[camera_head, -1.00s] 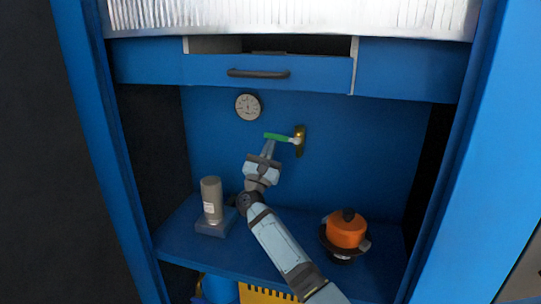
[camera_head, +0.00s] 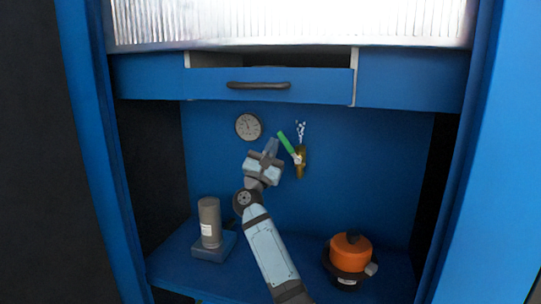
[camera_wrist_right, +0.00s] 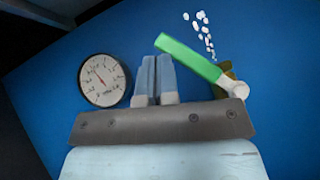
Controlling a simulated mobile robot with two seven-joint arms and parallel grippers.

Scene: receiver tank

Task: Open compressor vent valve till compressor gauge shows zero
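The vent valve (camera_head: 300,163) is a brass fitting on the blue back wall with a green lever (camera_head: 287,142). The lever slants up and left from its white pivot. White puffs (camera_head: 301,130) rise above the valve; they also show in the right wrist view (camera_wrist_right: 205,33). The round gauge (camera_head: 248,127) is left of the valve. In the right wrist view the gauge (camera_wrist_right: 103,80) has its needle pointing up-left; its figures are too small to read. My right gripper (camera_head: 272,147) is shut and empty between gauge and lever, just left of the green lever (camera_wrist_right: 187,57). My left gripper is not in view.
On the blue shelf (camera_head: 190,268) stand a grey cylinder on a base (camera_head: 210,222) at left and an orange-topped device (camera_head: 350,253) at right. Above is a blue drawer (camera_head: 200,75) with a dark handle. Blue cabinet sides bound the space.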

